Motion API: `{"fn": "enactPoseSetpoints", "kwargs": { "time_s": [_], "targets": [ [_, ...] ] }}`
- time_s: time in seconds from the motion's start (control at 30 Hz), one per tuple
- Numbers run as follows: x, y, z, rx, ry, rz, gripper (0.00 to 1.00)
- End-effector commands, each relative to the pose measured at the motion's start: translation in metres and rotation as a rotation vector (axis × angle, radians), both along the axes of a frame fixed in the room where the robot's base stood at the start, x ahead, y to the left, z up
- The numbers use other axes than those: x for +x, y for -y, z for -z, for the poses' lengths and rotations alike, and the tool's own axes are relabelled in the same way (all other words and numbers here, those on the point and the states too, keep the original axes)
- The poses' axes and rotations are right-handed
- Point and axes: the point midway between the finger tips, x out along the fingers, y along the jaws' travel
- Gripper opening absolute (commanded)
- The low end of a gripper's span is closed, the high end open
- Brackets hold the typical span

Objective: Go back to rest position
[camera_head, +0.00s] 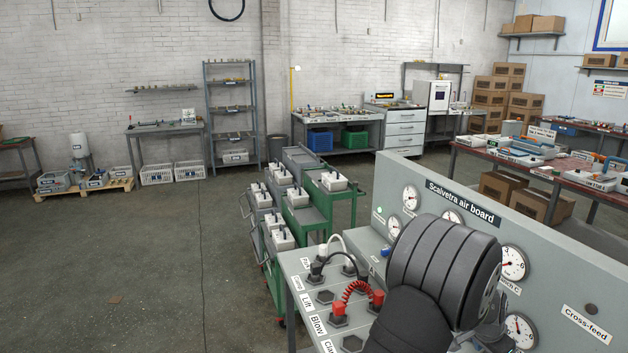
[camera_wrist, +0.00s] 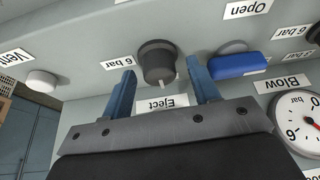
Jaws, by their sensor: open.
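My gripper (camera_wrist: 160,78) shows in the wrist view with its two blue fingers apart. A dark round knob (camera_wrist: 157,58) on the grey panel shows between the fingertips, above the "Eject" label (camera_wrist: 162,103). I see no finger touching it, but the exact depth gap cannot be told. The grey "Scalvetra air board" (camera_head: 410,172) stands at the right in the head view. My dark arm is in front of it and hides my gripper in that view.
In the wrist view, a blue handle (camera_wrist: 237,65) and a gauge (camera_wrist: 301,122) are at right, a pale knob (camera_wrist: 42,80) at left. In the head view, plugs and a red coiled hose (camera_head: 357,290) sit on the board's ledge.

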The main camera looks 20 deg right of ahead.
Motion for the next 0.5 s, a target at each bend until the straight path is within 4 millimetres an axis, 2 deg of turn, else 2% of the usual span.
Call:
{"fn": "enactPoseSetpoints", "kwargs": {
  "time_s": [0.5],
  "targets": [
    [0.0021, 0.0003, -0.0001, 0.0, -0.001, 0.297, 0.55]
  ]
}}
